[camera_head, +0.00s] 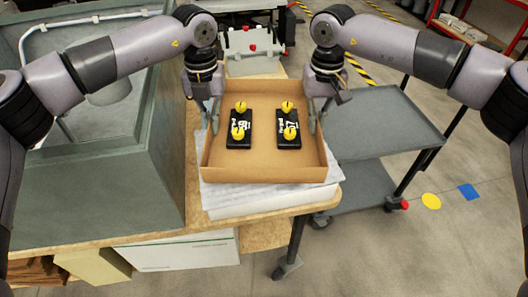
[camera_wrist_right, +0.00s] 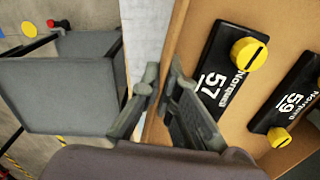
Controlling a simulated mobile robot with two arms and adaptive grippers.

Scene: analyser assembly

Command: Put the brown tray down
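The brown tray (camera_head: 263,174) is an open, shallow box in the middle of the head view, over a white wrapped stack (camera_head: 262,204). I cannot tell if it rests fully on the stack. Inside lie two black modules (camera_head: 239,129) (camera_head: 289,129), each with yellow knobs. My left gripper (camera_head: 212,118) is at the tray's left wall. My right gripper (camera_head: 317,117) is at its right wall. In the right wrist view, the right gripper's fingers (camera_wrist_right: 163,78) pinch the tray wall (camera_wrist_right: 176,38), one finger on each side. The left fingers appear to straddle the left wall.
A grey-green bin (camera_head: 90,190) stands close on the left. A grey cart (camera_head: 385,125) with a lower shelf stands on the right. The wooden table edge (camera_head: 265,237) is just in front of the stack. A grey device (camera_head: 252,50) is behind the tray.

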